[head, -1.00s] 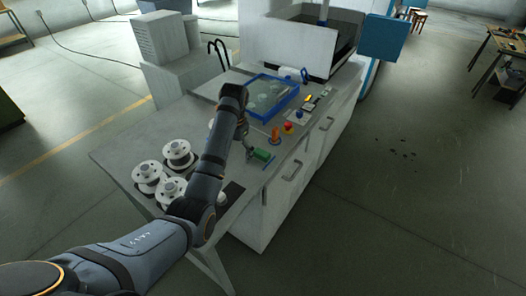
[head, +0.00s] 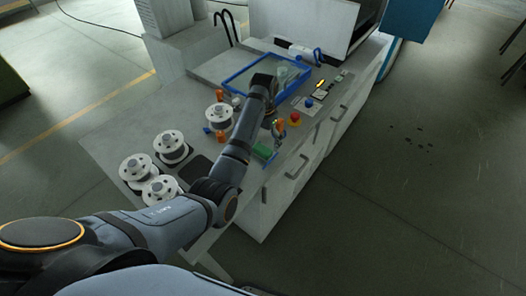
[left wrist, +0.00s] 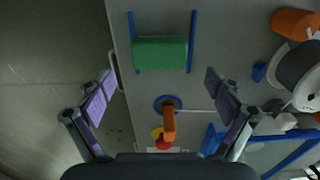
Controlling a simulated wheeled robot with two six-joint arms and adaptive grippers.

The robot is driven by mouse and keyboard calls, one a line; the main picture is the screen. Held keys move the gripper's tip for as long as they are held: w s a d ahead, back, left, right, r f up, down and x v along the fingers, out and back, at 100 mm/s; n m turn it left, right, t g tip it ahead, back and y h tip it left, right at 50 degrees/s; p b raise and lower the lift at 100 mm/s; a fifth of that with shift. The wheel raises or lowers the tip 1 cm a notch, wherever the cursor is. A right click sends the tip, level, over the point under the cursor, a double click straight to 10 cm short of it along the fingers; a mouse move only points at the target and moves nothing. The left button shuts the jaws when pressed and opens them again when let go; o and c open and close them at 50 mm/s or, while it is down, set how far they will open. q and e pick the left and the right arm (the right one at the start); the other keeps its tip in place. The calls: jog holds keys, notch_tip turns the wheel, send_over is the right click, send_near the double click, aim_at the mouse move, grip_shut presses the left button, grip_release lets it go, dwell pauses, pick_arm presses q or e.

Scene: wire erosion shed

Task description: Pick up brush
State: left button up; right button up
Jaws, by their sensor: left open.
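An orange upright handle (head: 279,128), which I take for the brush, stands on the worktop between a green block and a red button. In the left wrist view the orange handle (left wrist: 168,125) rises from a round blue base (left wrist: 160,103); its bristles cannot be made out. My left gripper (left wrist: 162,97) is open and empty, its fingers apart on either side of the handle and green block, not touching them. In the head view my left gripper (head: 272,120) is mostly hidden by its own arm, close to the handle. My right gripper is not in view.
The green block (left wrist: 160,52) lies between two blue bars. Several white spools (head: 138,167) stand on the worktop's left part. A blue-rimmed tray (head: 236,79) lies behind my arm. A red button (head: 295,118) sits near the front edge. The floor at right is clear.

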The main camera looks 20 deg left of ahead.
aim_at(263, 148)
pick_arm(q)
jog(key=shift+s+a+f+p, duration=0.1)
jog(key=shift+s+f+p, duration=0.1)
jog(key=shift+f+p, duration=0.3)
jog(key=shift+s+f+p, duration=0.2)
jog(key=shift+f+p, duration=0.15)
jog(key=shift+f, duration=0.1)
notch_tip(263, 148, down, 3)
jog(key=shift+r, duration=0.1)
jog(key=c, duration=1.4)
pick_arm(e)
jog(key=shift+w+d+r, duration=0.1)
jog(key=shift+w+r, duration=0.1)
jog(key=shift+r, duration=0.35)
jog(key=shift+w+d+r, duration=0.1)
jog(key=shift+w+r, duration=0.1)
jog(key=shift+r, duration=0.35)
